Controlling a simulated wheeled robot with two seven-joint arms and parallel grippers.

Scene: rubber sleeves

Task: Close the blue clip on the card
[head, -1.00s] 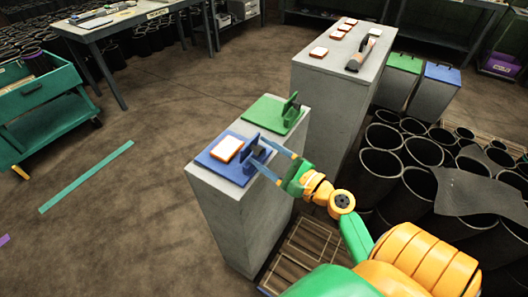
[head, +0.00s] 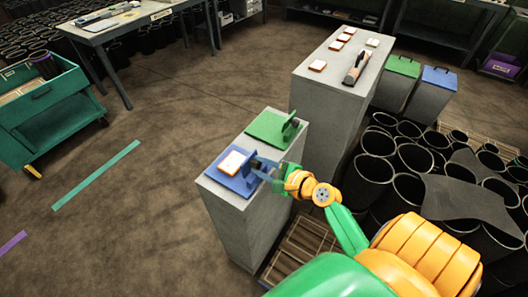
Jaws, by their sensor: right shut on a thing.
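The blue clip (head: 249,166) stands on a blue base plate (head: 239,184) on top of the near grey pedestal. A white card with an orange edge (head: 232,162) lies on that plate, just left of the clip. My right gripper (head: 264,169) reaches in from the right and is shut on the blue clip. Its fingertips partly cover the clip, so I cannot tell how far the clip is closed on the card. My left gripper is not in view.
A green plate with a green clip (head: 289,129) sits behind on the same pedestal. A taller grey pedestal (head: 335,81) holds several cards and a tool (head: 356,68). Black tubes (head: 375,165) crowd the right. The floor to the left is mostly free.

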